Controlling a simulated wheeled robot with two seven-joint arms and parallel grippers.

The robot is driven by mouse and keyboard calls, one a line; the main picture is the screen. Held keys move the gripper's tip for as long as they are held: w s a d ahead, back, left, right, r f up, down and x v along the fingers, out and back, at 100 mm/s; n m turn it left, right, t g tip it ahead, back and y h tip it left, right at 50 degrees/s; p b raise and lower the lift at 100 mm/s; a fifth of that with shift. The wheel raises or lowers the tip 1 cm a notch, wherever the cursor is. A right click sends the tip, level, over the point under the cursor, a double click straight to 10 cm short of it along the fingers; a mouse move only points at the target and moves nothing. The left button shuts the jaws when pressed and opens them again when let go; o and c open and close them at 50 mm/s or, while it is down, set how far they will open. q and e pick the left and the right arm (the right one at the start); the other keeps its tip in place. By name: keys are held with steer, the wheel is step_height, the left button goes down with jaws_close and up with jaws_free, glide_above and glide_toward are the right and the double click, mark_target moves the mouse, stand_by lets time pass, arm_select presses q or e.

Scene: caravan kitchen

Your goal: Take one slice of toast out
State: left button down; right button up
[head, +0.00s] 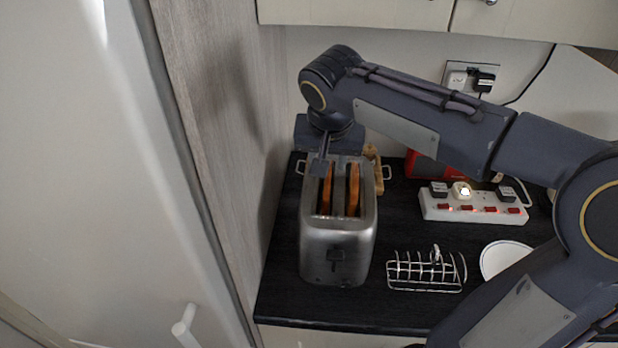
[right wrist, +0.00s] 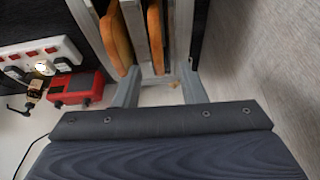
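A metal toaster (head: 338,250) stands on the dark counter, with two browned toast slices in its slots: a left slice (head: 326,190) and a right slice (head: 353,188) in the head view. My right gripper (head: 322,166) points down at the toaster's far end, partly hidden by its own wrist. In the right wrist view my right gripper (right wrist: 159,74) is open, its fingers apart on either side of the line of one slice (right wrist: 155,38). The other slice (right wrist: 114,40) lies left of the fingers. I cannot tell whether the fingers touch anything. My left gripper is not in view.
A wire toast rack (head: 426,272) stands empty right of the toaster, with a white plate (head: 503,260) beside it, partly covered by my arm. Behind are a white power strip (head: 473,209) and a red object (head: 424,166). A wood-grain panel (head: 225,110) rises close on the left.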

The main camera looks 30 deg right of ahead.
mark_target(327, 191)
steer(key=x, duration=0.3)
steer(key=p+x, duration=0.1)
steer(key=x, duration=0.2)
steer(key=shift+w+d+f, duration=0.25)
steer(key=shift+d, duration=0.05)
jaws_close()
